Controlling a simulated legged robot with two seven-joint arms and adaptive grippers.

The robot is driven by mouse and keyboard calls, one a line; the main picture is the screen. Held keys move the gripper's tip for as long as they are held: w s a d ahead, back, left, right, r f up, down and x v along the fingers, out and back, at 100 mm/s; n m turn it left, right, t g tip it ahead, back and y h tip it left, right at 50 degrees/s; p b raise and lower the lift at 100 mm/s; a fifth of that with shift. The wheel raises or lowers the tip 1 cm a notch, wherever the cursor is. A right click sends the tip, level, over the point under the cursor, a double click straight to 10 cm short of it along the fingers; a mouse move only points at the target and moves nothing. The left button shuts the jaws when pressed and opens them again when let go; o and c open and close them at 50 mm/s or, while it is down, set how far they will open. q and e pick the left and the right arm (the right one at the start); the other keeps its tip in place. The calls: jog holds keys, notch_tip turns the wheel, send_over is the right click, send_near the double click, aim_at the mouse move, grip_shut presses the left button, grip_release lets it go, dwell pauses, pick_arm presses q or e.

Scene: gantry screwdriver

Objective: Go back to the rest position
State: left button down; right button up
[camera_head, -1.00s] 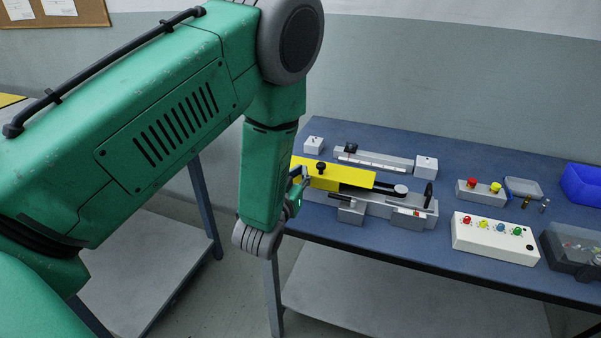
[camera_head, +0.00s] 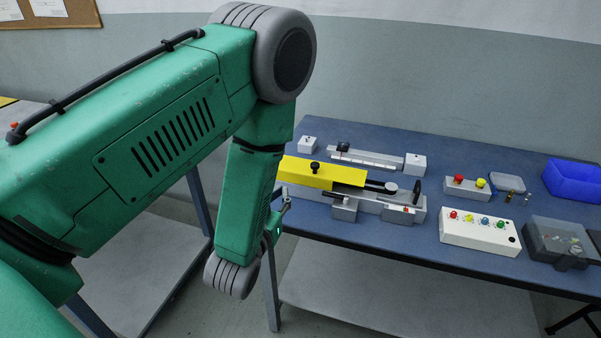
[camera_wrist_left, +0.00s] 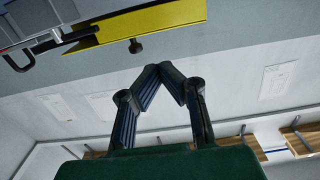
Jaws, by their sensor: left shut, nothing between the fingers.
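My left arm, green with grey joints, fills the left of the head view. My left gripper (camera_head: 284,207) shows there only in small part, at the front left edge of the blue table. In the left wrist view the left gripper (camera_wrist_left: 161,72) has its fingertips together with nothing between them. The yellow-topped fixture (camera_head: 322,174) stands apart from the gripper, on the table's left part. Its yellow cover also shows at the top of the left wrist view (camera_wrist_left: 165,22). My right gripper is in neither view.
The blue table (camera_head: 470,160) carries a grey rail (camera_head: 370,159), a white button box (camera_head: 478,232), a small two-button box (camera_head: 467,188), a blue bin (camera_head: 572,182) and a dark clear-lidded box (camera_head: 562,242). A grey shelf (camera_head: 400,300) lies below. Another table stands at the left behind my arm.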

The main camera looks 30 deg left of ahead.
pick_arm(q)
jog(key=s+d+f+m+g+h, duration=0.1)
jog(key=s+f+g, duration=0.35)
jog(key=f, duration=0.25)
jog(key=s+d+f+g+h, duration=0.1)
jog(key=s+d+f+g, duration=0.1)
jog(key=s+f+g, duration=0.35)
jog(key=s+d+f+m+g+h, duration=0.1)
jog(key=s+f+g, duration=0.2)
jog(key=s, duration=0.5)
jog(key=s+d+f+m+g+h, duration=0.1)
jog(key=s+f+g, duration=0.2)
jog(key=s, duration=0.6)
notch_tip(320, 180, down, 2)
jog(key=shift+s+g, duration=0.3)
jog(key=shift+g, duration=0.1)
jog(key=shift+w+d, duration=0.1)
